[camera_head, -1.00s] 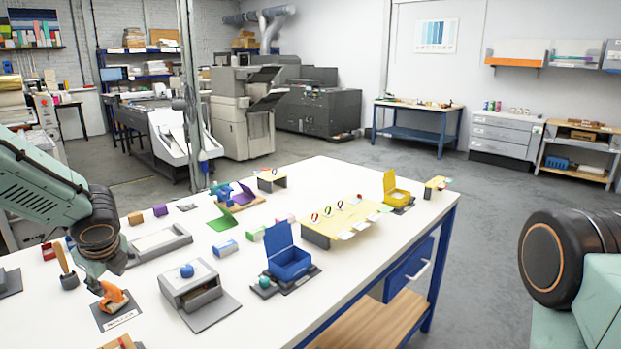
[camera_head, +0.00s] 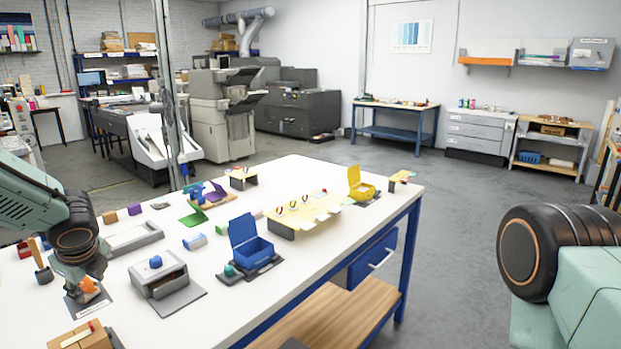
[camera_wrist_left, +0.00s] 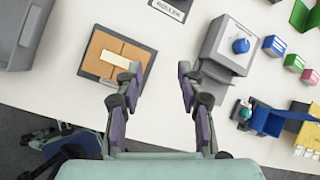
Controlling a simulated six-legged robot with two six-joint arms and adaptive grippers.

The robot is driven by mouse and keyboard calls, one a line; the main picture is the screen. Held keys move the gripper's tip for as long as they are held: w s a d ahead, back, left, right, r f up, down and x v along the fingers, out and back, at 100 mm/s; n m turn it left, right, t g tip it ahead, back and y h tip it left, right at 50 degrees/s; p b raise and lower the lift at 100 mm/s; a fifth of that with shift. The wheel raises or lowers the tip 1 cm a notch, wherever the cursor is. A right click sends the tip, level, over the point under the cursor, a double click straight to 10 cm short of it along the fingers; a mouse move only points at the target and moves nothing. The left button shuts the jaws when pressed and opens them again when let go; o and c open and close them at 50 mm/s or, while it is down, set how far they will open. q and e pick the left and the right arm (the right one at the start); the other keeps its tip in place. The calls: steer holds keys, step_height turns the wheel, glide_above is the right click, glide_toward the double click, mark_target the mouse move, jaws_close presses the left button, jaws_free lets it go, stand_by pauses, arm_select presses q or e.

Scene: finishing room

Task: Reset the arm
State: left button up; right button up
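My left arm comes in from the left in the head view, and its gripper (camera_head: 88,268) hangs over the near left part of the white table (camera_head: 290,190). In the left wrist view the two fingers of the left gripper (camera_wrist_left: 160,80) stand apart with nothing between them. White tabletop shows between and beyond them. In the head view the gripper partly covers an orange object (camera_head: 90,290) on a dark labelled plate. My right arm shows only as a dark joint and pale green link at the right edge. Its gripper is out of frame.
A grey box with a blue knob (camera_head: 158,277), an open blue box (camera_head: 252,240), an open yellow box (camera_head: 361,184) and a brown parcel (camera_head: 82,338) stand on the table. Its right edge borders open floor (camera_head: 450,240).

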arm_select(q)
steer(key=d+f+n+t+h+b, duration=0.1)
steer(key=d+f+n+h, duration=0.25)
steer(key=d, duration=0.35)
steer(key=d+f+n+h, duration=0.2)
steer(key=d+f+n, duration=0.15)
steer(key=d, duration=0.25)
steer(key=s+d+f+n+h+b, duration=0.2)
steer(key=s+d+f+n+b, duration=0.2)
steer(key=s+d+f+n, duration=0.6)
steer(key=s+f+n+g+y+b, duration=0.2)
steer(key=s+f+g+b, duration=0.3)
steer(key=s+f, duration=1.7)
steer(key=s+n+b, duration=0.1)
steer(key=s+b, duration=0.3)
steer(key=shift+s+a+f+n+y, duration=0.15)
steer(key=shift+s+a+n+y, duration=0.05)
steer(key=shift+a+n+y, duration=0.15)
steer(key=shift+s, duration=0.1)
